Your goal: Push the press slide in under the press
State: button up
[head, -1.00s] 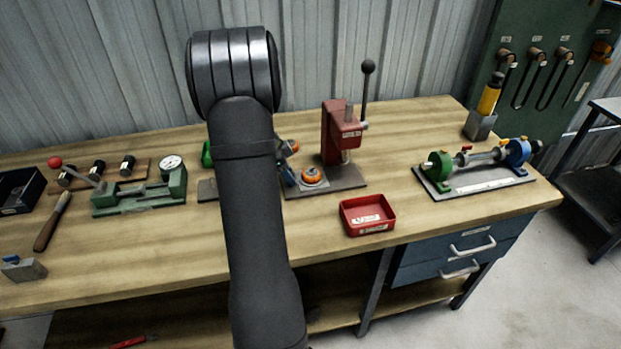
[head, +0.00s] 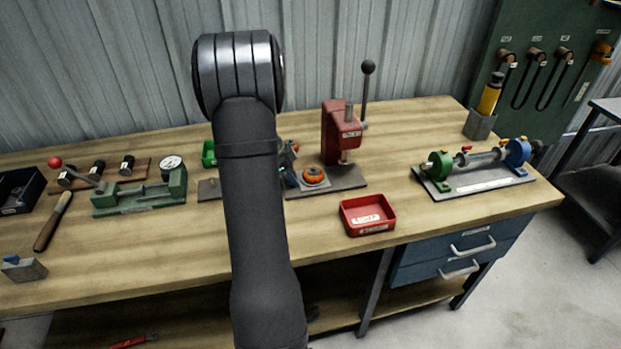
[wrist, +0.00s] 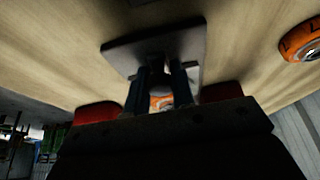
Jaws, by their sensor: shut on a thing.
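The red press (head: 336,138) stands upright on its dark base plate (head: 350,178), lever raised. The press slide (head: 315,183), a small plate carrying an orange round piece (head: 314,175), sits on the base just left of the press head, not fully under it. My gripper (head: 290,175) is at the slide's left side, partly hidden behind my arm. In the wrist view my gripper's fingers (wrist: 164,80) are close together, shut on the slide; the gripped part is dark and hard to make out.
A red tray (head: 367,216) sits in front of the press. A green fixture with a dial (head: 140,192) stands to the left, a green-and-blue fixture (head: 475,172) to the right. A green bin (head: 209,154) is behind my arm. Bench between the press and right fixture is clear.

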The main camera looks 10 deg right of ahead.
aim_at(312, 170)
jog(key=shift+d, duration=1.65)
jog(key=shift+d, duration=1.7)
jog(key=shift+d, duration=1.7)
jog(key=o, duration=0.8)
jog(key=shift+d, duration=0.1)
jog(key=shift+s, duration=0.1)
jog(key=shift+f, duration=0.1)
